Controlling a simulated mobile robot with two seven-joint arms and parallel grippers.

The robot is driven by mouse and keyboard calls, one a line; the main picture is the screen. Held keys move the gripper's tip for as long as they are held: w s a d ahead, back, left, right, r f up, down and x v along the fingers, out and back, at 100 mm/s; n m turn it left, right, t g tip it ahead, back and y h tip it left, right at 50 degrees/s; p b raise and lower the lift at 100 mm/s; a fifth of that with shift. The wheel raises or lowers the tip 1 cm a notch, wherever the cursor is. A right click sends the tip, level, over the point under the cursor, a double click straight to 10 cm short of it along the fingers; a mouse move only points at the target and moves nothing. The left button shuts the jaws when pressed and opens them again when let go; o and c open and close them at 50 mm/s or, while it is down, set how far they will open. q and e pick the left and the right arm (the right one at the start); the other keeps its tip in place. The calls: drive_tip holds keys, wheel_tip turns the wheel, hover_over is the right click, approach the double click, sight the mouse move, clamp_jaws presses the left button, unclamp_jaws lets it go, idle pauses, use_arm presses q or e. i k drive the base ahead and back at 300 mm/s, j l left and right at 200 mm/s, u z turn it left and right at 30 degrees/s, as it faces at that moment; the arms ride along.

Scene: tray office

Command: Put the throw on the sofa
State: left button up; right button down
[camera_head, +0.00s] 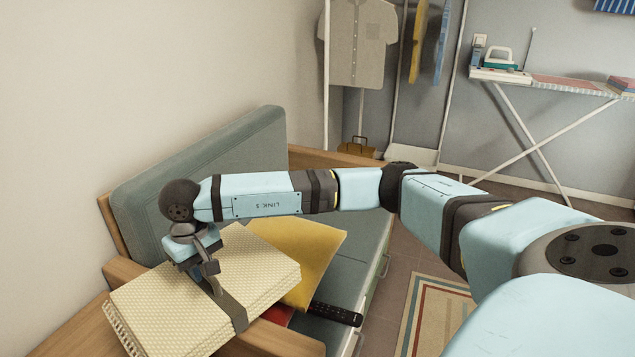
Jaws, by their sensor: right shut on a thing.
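The throw (150,305) is a cream, waffle-textured folded stack with a fringed edge at its left. My right gripper (222,292) reaches across from the right and is shut on the throw near its right side. The throw is over the near end of the sofa, in front of the wooden armrest. I cannot tell whether it rests on anything. The sofa (215,165) has grey-green cushions and a wooden frame, and stands along the left wall. My arm and the throw hide part of its seat. My left gripper is not in view.
A yellow cushion (305,245) lies on the sofa beside the throw. A black remote (335,314) and a partly hidden red item (278,315) are close by. A striped rug (435,310) lies on the floor at right. An ironing board (560,84) and clothes rack stand behind.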

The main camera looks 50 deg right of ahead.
sight(341, 217)
drive_tip(key=k+l, duration=0.15)
drive_tip(key=l, duration=0.25)
drive_tip(key=k+l+u, duration=0.1)
drive_tip(key=l, duration=0.3)
drive_tip(key=k+l, duration=0.25)
drive_tip(key=k+l+u, duration=0.1)
drive_tip(key=l, duration=0.4)
drive_tip(key=k+l, duration=0.1)
drive_tip(key=l, duration=0.3)
drive_tip(key=k+l+u, duration=0.15)
drive_tip(key=l, duration=0.3)
drive_tip(key=l+u, duration=0.1)
drive_tip(key=l, duration=0.75)
drive_tip(key=i+l, duration=0.1)
drive_tip(key=l, duration=0.35)
drive_tip(key=i+l+u, duration=0.15)
drive_tip(key=l, duration=0.25)
drive_tip(key=i+l, duration=0.25)
drive_tip(key=i+l+u, duration=0.1)
drive_tip(key=i+l, duration=0.15)
drive_tip(key=l, duration=0.2)
